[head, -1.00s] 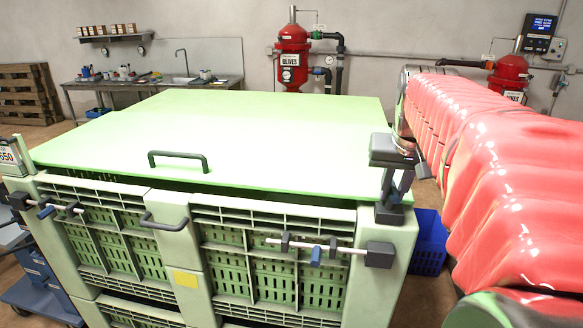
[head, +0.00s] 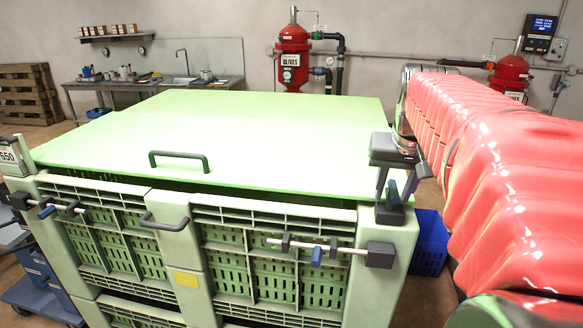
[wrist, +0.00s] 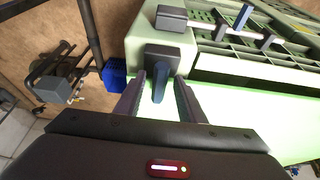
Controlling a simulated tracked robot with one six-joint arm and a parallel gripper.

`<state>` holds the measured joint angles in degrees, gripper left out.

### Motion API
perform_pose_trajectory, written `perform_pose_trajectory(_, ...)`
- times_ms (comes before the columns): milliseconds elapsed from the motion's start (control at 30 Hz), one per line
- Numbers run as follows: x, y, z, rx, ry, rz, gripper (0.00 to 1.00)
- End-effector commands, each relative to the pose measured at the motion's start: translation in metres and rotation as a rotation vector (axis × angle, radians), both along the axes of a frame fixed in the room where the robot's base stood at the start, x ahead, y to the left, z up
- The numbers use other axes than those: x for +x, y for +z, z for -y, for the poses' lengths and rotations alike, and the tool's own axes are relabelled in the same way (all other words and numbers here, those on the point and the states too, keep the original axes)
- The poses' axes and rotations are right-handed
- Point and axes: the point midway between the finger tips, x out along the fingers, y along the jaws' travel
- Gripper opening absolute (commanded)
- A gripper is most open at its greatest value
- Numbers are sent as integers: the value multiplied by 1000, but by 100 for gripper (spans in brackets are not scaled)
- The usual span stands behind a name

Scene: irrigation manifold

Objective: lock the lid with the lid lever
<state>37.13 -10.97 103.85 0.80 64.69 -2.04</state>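The pale green lid (head: 250,140) lies on the large green crate (head: 187,255), with a dark gap under its front edge. The lid lever (wrist: 160,86) is a blue handle on a dark block at the crate's near right corner. It also shows small in the head view (head: 393,191). My gripper (wrist: 160,88) points down at this corner. Its two dark fingers stand on either side of the blue handle, with slight gaps visible, so it looks open. My gripper also shows in the head view (head: 394,188). Whether a finger touches the handle is unclear.
A dark handle (head: 180,155) stands on the lid and another (head: 165,222) on the crate front. Bars with blue grips (head: 316,255) run along the front. A blue bin (head: 428,245) stands at right. Red tanks (head: 293,58) and a sink bench are behind.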

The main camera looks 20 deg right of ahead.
Motion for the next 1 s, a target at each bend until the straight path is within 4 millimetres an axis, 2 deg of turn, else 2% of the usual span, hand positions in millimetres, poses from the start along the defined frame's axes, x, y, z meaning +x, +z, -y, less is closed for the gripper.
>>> perform_pose_trajectory(267, -9, 31, -7, -3, 0, 4, 36)
perform_pose_trajectory(700, -32, 101, -24, -2, 0, 2, 36)
perform_pose_trajectory(833, -37, 116, -28, -1, 0, 2, 36)
perform_pose_trajectory(1000, -41, 124, -30, 0, 0, 0, 36)
